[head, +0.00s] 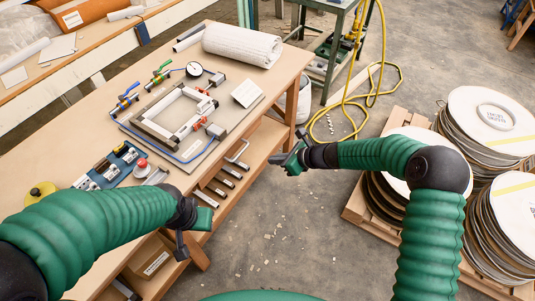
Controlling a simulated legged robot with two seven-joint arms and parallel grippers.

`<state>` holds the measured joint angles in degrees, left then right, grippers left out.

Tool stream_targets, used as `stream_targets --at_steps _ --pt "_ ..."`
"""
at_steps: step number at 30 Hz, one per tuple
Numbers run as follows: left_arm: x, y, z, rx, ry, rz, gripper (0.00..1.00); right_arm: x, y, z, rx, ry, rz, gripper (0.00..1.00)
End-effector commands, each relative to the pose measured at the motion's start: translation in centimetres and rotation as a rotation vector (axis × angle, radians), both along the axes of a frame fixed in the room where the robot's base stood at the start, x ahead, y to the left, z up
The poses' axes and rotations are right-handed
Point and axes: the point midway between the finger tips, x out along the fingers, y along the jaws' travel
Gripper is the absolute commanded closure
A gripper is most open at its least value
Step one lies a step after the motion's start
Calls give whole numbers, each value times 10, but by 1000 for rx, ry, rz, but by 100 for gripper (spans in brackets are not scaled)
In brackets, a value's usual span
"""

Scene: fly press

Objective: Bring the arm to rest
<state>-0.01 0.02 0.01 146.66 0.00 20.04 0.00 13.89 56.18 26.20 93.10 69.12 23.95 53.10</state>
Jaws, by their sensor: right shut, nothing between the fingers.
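My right gripper (289,159) is shut and empty. It hangs over the open floor just beyond the right edge of the wooden bench (52,153), and its arm reaches in from the right. My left gripper (190,232) is at the bench's front edge, low in the picture. It is partly hidden by its own wrist, and I cannot make out its fingers. Neither gripper visibly touches anything on the bench. A fixture board with a light square frame (150,127) lies on the bench, with a round dial gauge (193,69) behind it.
A rolled white mat (243,45) lies at the bench's back. A blue rack with a red knob (112,165) sits near my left arm. Stacked discs (490,117) on a pallet stand at right. A yellow hose (373,99) lies on the floor. The middle floor is clear apart from scraps.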

Motion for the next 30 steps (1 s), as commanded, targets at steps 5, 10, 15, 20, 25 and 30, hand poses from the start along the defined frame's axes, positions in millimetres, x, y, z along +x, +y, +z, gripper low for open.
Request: stream_targets --at_steps 5,10,15,20,25,30 --pt "0 0 1 0 0 1 64 -3 -5 3 -5 -3 7 100" --pt "0 0 28 0 0 0 64 -52 -27 39 -276 -164 312 100" --pt "1 0 71 0 -1 0 64 -155 -110 107 -777 -442 998 100" --pt "0 0 97 0 0 0 64 -233 -178 157 -1041 -599 1552 100" --pt "0 0 103 0 0 0 64 -267 -204 170 -1115 -665 1817 100" --pt "0 0 101 0 0 0 64 -269 -205 168 -1116 -669 1837 100"
